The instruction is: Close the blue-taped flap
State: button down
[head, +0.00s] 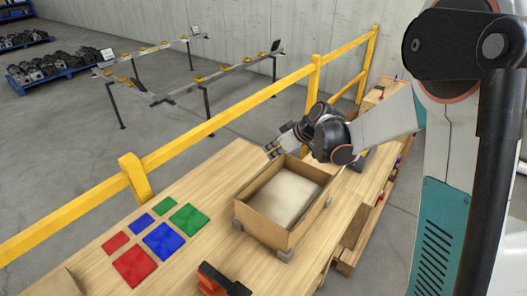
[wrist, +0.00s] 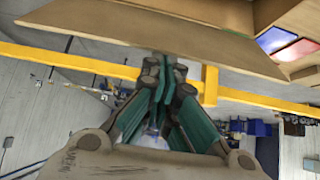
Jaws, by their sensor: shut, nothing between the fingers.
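Red, blue and green squares (head: 162,241) lie on the wooden table (head: 215,168) left of the box. An orange and black object (head: 220,280) is at the front. A yellow rail (head: 215,122) runs behind the table. Small grey blocks (head: 285,255) sit at the box's base.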

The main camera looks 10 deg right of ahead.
jog(key=s+d+f+b, duration=0.3)
jog(key=s+d+f, duration=0.1)
dwell(0.5)
dwell(0.3)
jog(key=shift+w+a+f+b, duration=0.1)
jog(key=shift+w+a+b, duration=0.15)
jog(key=shift+b, duration=0.45)
